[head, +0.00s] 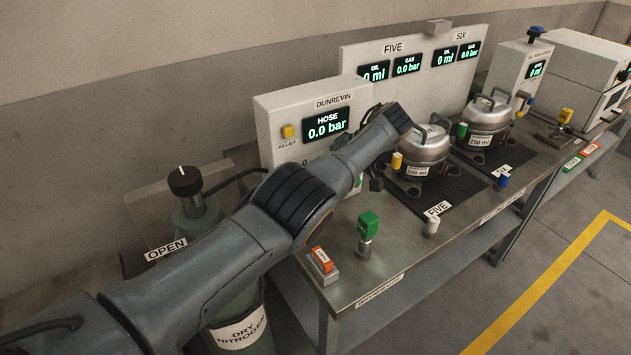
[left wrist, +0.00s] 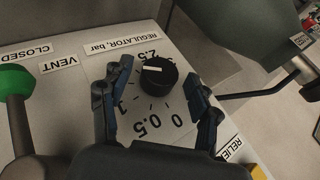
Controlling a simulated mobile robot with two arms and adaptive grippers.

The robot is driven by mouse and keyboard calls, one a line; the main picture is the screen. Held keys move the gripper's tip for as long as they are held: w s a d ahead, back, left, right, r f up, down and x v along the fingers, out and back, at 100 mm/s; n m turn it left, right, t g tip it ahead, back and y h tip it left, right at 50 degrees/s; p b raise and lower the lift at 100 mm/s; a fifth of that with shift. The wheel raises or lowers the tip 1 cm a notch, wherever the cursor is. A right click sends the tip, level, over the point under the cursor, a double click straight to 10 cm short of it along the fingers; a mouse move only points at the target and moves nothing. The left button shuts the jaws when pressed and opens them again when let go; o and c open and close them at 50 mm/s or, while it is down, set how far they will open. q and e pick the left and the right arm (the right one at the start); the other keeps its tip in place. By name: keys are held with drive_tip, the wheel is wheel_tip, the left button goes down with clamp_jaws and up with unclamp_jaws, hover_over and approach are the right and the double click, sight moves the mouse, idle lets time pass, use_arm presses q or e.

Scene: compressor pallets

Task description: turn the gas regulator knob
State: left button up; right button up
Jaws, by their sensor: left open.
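The regulator knob (left wrist: 158,76) is black and round with a white mark on its top, in the left wrist view. The white mark lies on the knob's left side. My left gripper (left wrist: 157,71) is open, with one finger on each side of the knob; I cannot tell whether they touch it. In the head view my left arm hides the knob. The DUNREVIN box (head: 283,114) shows HOSE 0.0 bar. My right gripper is out of view.
A green vent handle (left wrist: 16,80) is left of the regulator. In the head view, the dry nitrogen bottle's black valve knob (head: 184,181) stands at left. A green-handled valve (head: 368,224), a red switch (head: 321,259) and lidded pots (head: 427,147) occupy the bench (head: 395,240).

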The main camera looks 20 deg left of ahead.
use_arm(q)
drive_tip(key=shift+r, duration=5)
